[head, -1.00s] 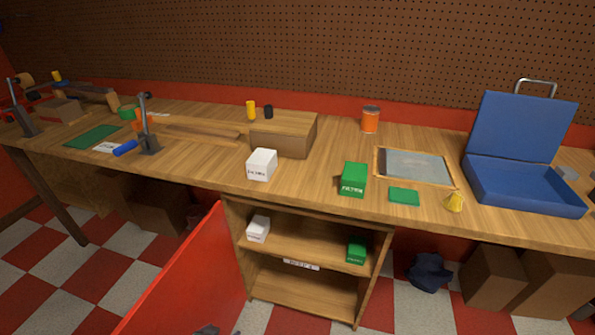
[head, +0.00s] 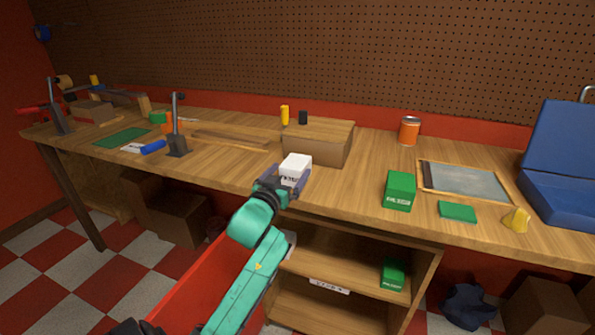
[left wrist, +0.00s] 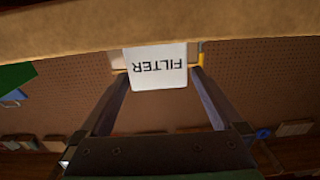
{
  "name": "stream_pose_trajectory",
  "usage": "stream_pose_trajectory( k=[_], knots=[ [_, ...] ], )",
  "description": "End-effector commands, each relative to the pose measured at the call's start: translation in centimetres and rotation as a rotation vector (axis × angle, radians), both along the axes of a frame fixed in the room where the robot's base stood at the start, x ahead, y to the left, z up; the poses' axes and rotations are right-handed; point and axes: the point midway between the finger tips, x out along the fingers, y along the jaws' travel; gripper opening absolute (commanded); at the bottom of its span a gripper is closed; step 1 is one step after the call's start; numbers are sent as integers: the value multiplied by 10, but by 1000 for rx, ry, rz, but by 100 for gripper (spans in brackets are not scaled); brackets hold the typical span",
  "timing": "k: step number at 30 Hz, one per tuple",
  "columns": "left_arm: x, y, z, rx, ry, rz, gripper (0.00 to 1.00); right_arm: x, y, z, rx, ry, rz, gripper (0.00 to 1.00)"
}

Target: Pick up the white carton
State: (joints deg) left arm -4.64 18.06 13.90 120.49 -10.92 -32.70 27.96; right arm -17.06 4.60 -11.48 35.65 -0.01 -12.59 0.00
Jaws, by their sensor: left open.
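The white carton (head: 296,166) stands on the bench top near its front edge, just in front of a brown box. My left gripper (head: 285,181) is open at its front side, with a finger on either side of it. In the left wrist view, the carton (left wrist: 157,67) shows upside-down "FILTER" lettering. It lies between the ends of the two open fingers (left wrist: 158,76), with a narrow gap on each side. How deep it sits between them I cannot tell. My right gripper is not in view.
The brown box (head: 312,152) stands close behind the carton. A green carton (head: 400,190), a flat green piece (head: 458,212) and a framed panel (head: 465,182) lie to the right. Shelves (head: 340,262) holding another green carton (head: 393,275) are below the bench.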

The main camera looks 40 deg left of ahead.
Motion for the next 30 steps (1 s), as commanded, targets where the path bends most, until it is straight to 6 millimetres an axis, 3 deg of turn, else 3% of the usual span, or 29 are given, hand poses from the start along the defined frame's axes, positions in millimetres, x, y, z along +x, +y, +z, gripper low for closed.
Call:
stream_pose_trajectory(
  k=[7,14,15,21,22,30],
  knots=[
    [42,14,2,-1,-1,0,100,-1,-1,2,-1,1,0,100],
    [48,16,1,0,-1,-2,100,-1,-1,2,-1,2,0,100],
    [48,16,1,0,-1,-2,96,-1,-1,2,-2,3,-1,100],
    [48,15,1,0,0,-2,20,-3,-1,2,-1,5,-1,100],
    [48,15,2,1,-2,-2,14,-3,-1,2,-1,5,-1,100],
    [48,16,4,2,-2,-1,14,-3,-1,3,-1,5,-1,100]
  ],
)
